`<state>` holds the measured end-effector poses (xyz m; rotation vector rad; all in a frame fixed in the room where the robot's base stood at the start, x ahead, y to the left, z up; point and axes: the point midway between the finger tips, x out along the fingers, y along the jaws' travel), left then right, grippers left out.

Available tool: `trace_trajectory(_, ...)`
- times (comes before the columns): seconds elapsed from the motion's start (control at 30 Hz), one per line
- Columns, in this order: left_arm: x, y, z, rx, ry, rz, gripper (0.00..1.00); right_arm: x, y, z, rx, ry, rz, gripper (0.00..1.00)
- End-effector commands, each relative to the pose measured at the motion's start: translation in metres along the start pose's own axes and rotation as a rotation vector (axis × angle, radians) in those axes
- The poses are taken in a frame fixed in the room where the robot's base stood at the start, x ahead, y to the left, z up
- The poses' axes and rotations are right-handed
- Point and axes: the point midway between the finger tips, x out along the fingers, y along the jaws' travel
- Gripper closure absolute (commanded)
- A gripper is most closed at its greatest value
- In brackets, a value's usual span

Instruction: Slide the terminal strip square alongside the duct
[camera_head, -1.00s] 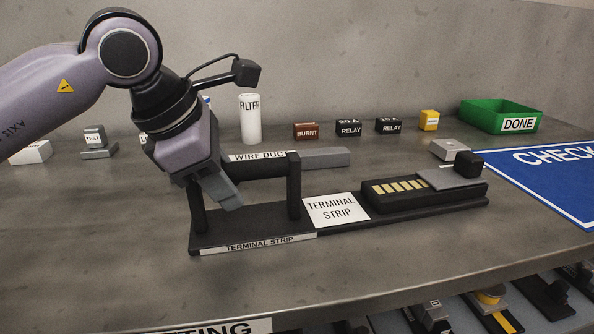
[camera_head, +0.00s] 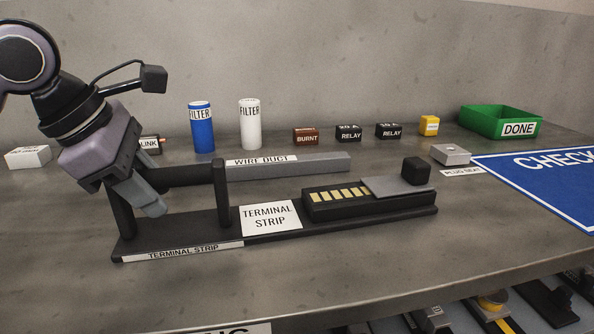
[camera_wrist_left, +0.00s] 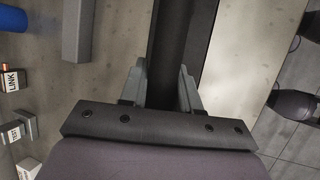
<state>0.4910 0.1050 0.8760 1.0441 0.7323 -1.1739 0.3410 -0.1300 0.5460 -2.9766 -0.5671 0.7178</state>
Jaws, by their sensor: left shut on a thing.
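The terminal strip (camera_head: 285,233) is a long black base with a raised handle, white labels, gold contacts and a grey cover. It lies on the bench in front of the grey wire duct (camera_head: 318,163), roughly parallel to it, with a gap between them. My left gripper (camera_head: 150,203) is shut on the handle's crossbar near its left end. In the left wrist view, the fingers (camera_wrist_left: 160,85) straddle the dark bar, and the duct (camera_wrist_left: 78,30) lies to the left, apart from it. My right gripper is not in view.
Behind stand a blue filter (camera_head: 202,128), a white filter (camera_head: 250,125), a burnt block (camera_head: 305,136) and relays (camera_head: 348,133). A green DONE bin (camera_head: 480,120) and blue mat (camera_head: 550,175) are at the right. The bench is clear in front of the strip.

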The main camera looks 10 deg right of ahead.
Motion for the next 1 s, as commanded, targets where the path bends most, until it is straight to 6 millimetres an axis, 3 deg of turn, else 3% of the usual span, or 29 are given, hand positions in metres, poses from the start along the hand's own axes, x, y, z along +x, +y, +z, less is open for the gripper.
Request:
trace_trajectory(0.03,0.003,-0.001,-0.005,-0.004,0.007,-0.005,1.0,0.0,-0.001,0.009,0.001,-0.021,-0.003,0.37)
trace_trajectory(0.47,0.004,-0.001,-0.006,-0.003,0.01,-0.008,1.0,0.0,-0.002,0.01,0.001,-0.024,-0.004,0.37)
trace_trajectory(0.5,0.004,-0.001,-0.006,-0.003,0.01,-0.008,0.56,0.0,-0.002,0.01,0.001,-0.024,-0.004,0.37)
trace_trajectory(0.57,0.004,-0.001,-0.005,-0.003,0.009,-0.008,0.39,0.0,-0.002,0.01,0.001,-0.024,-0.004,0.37)
trace_trajectory(0.87,0.001,0.0,-0.003,-0.001,0.004,-0.003,0.39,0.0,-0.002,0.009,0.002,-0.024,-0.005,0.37)
trace_trajectory(1.0,-0.01,0.0,-0.003,-0.002,0.003,-0.002,0.39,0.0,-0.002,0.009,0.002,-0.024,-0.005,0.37)
